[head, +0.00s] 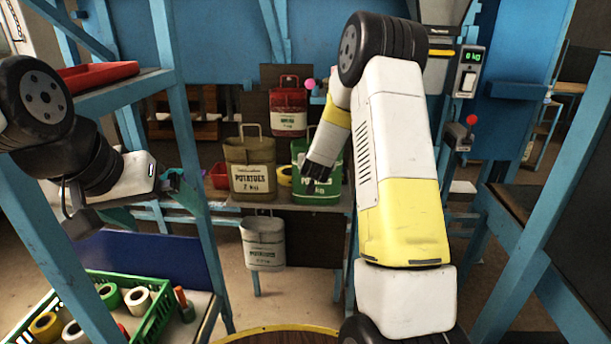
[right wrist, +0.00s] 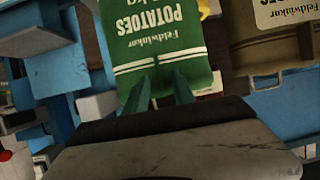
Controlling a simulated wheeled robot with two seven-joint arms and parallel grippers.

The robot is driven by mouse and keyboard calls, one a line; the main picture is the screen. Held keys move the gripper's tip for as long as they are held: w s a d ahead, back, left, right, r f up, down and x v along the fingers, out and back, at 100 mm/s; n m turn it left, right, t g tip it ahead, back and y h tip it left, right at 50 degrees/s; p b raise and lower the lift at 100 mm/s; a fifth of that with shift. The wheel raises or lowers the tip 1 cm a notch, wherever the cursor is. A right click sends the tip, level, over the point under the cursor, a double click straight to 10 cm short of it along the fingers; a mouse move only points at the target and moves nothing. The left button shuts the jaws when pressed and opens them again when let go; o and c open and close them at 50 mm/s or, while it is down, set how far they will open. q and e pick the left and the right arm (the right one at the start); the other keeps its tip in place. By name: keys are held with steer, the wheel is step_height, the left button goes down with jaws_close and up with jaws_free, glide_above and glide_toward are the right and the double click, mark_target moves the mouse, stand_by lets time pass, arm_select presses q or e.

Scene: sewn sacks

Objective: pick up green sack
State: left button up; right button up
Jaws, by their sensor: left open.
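The green sack (head: 328,190), marked POTATOES, stands upright on the grey bench, partly hidden behind my right gripper (head: 317,174). In the right wrist view the green sack (right wrist: 160,60) shows upside down, with its white stripes close to the fingers. My right gripper (right wrist: 163,86) has its two green fingers apart at the sack's top end; whether they hold its cloth, I cannot tell. My left gripper (head: 158,202) is open and empty at the left, far from the sack.
An olive sack (head: 250,177) stands left of the green one. A red sack (head: 288,110) is behind, and a grey sack (head: 263,245) hangs below the bench edge. A green crate (head: 150,328) with tape rolls is at lower left. Blue posts stand on both sides.

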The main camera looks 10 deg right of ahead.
steer(key=shift+w+d+f, duration=0.1)
steer(key=shift+w+d, duration=0.05)
steer(key=shift+w, duration=0.2)
steer(key=shift+c, duration=0.4)
jaws_close()
stand_by(0.9)
